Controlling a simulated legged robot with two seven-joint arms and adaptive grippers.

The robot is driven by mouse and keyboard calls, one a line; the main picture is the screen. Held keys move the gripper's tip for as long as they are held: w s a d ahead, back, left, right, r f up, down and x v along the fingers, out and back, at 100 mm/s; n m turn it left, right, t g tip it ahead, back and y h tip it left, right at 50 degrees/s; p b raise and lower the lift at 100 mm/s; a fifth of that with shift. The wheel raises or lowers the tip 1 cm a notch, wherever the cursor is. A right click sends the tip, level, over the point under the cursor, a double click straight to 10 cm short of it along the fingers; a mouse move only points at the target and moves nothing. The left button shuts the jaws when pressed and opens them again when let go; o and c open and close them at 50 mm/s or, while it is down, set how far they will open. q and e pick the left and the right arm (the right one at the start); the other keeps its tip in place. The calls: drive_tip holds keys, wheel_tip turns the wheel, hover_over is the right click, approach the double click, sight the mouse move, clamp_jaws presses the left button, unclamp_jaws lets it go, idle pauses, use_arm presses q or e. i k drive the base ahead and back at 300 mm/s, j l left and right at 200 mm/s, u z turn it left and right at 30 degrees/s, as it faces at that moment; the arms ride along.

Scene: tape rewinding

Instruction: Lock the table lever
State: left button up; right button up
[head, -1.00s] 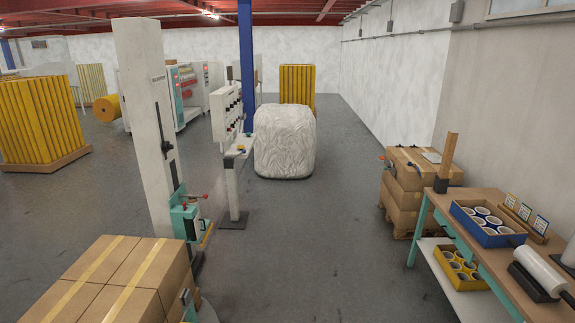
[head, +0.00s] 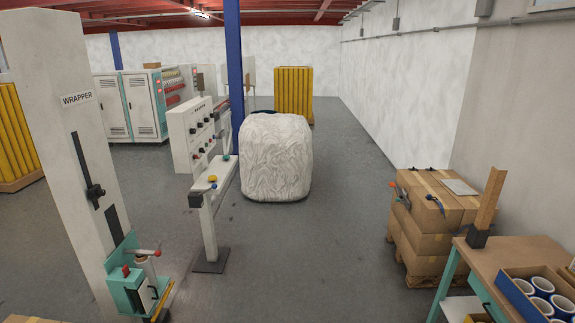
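I cannot tell for sure which part is the table lever. The white wrapper column (head: 60,150) stands at the left, with a teal carriage (head: 125,290) low on it. A short lever with a red knob (head: 158,253) sticks out to the right at the top of the carriage. A black handle (head: 95,192) sits in the column's slot. Neither gripper is in view.
A white wrapped bale (head: 275,157) stands mid-floor beyond the control stand. Stacked cartons (head: 430,215) on a pallet and a workbench (head: 515,262) with a blue tray of tape rolls (head: 545,290) are at the right. The grey floor (head: 310,265) between is clear.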

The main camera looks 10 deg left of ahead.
sight(214, 186)
drive_tip(key=i+l+u, duration=0.15)
drive_tip(key=i+u, duration=0.25)
drive_tip(key=i+l+u, duration=0.35)
drive_tip(key=i, duration=0.2)
drive_tip(key=i+l+u, duration=0.4)
drive_tip(key=i+u, duration=0.1)
drive_tip(key=i, duration=2.2)
